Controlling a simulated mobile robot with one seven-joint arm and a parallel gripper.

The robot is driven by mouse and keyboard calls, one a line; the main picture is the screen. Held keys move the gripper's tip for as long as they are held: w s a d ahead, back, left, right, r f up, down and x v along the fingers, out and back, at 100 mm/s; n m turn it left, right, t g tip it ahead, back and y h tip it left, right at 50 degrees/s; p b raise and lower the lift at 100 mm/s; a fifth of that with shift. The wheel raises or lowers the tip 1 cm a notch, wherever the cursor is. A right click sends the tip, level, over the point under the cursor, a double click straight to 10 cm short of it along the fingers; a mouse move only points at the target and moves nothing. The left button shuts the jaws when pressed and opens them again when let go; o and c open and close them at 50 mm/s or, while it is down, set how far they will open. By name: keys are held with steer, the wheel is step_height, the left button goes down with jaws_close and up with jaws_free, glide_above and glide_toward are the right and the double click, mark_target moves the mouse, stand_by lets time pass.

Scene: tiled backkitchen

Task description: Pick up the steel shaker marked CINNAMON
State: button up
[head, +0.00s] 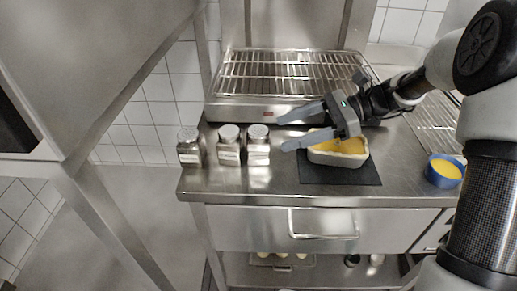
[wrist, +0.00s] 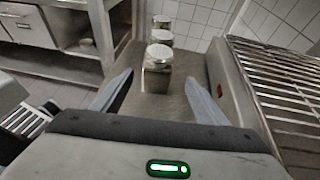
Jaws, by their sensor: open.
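Three steel-topped shakers stand upright in a row on the steel counter: a left one (head: 189,147), a middle one (head: 229,145) and a right one (head: 258,145). Each has a pale label, but the words are too small to read, so I cannot tell which is CINNAMON. My gripper (head: 281,135) is open and empty, just right of the right shaker, with its fingers pointing left at it. In the wrist view the nearest shaker (wrist: 158,68) shows beyond and between the fingertips, with the other two behind it.
A wire-topped steel unit (head: 240,111) stands behind the shakers. Under my gripper, a cream dish (head: 338,157) with yellow contents rests on a dark mat (head: 340,177). A blue bowl (head: 443,173) stands at the right. The counter's front edge lies close before the shakers.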

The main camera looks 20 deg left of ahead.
mark_target(258, 141)
steer(key=x, duration=0.3)
steer(key=shift+s+a+f+b, duration=0.1)
steer(key=shift+a+f+b, duration=0.05)
steer(key=shift+a+b, duration=0.15)
steer(key=x, duration=0.2)
steer(key=b+x, duration=0.1)
steer(key=x, duration=0.2)
steer(key=shift+s+b, duration=0.25)
steer(key=shift+b, duration=0.05)
steer(key=shift+c, duration=0.4)
steer(key=c, duration=1.2)
steer(key=shift+o, duration=0.2)
